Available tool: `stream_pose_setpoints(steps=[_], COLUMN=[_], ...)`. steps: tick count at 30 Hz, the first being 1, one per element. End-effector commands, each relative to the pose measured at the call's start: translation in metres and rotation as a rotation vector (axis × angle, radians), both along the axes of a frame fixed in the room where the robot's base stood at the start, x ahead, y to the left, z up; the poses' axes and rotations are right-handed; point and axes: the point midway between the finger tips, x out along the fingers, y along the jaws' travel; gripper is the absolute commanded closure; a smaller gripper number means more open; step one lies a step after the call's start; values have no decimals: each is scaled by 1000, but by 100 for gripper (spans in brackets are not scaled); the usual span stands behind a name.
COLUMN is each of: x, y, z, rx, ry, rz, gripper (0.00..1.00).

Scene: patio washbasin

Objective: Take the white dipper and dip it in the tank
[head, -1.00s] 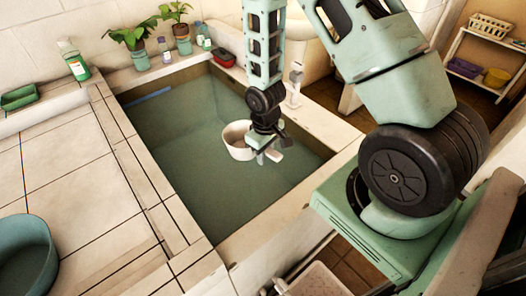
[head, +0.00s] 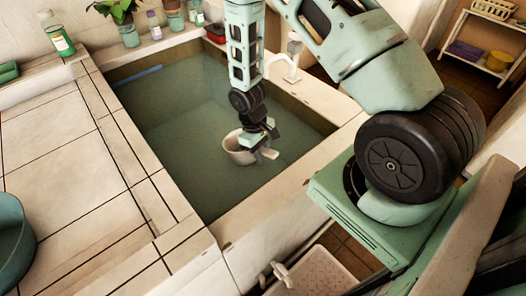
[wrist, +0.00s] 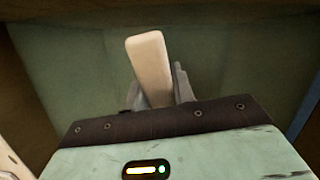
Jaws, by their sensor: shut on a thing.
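The white dipper (head: 238,152) is over the tank (head: 190,221), a rectangular basin of greenish water with a tiled rim. Its cup looks upright and shows at or just above the water; I cannot tell whether it touches. My gripper (head: 262,150) is shut on the dipper near its handle, from above. In the wrist view the dipper's pale handle (wrist: 150,65) sticks out between the grey fingers (wrist: 155,90). The cup is hidden in the wrist view.
A tap (head: 291,62) stands on the tank's right rim. A green bottle (head: 57,35), a potted plant (head: 120,12) and small bottles line the back ledge. A teal bowl (head: 12,245) sits on the tiled counter (head: 75,170) at left. The tank's left half is clear.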

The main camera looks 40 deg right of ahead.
Motion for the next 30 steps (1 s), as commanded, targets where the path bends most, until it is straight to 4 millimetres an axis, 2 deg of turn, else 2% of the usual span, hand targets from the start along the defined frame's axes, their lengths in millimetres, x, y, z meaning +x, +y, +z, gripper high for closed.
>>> stream_pose_setpoints(steps=[1, 3, 9, 15, 21, 30], x=[0, 0, 0, 0, 0, 0], y=[0, 0, 0, 0, 0, 0], z=[-15, -26, -56, -77, -85, -85], rx=[0, 0, 0, 0, 0, 1], ry=[0, 1, 0, -1, -1, -2], rz=[0, 1, 1, 1, 1, 1], gripper=[100, 100, 100, 100, 100, 100])
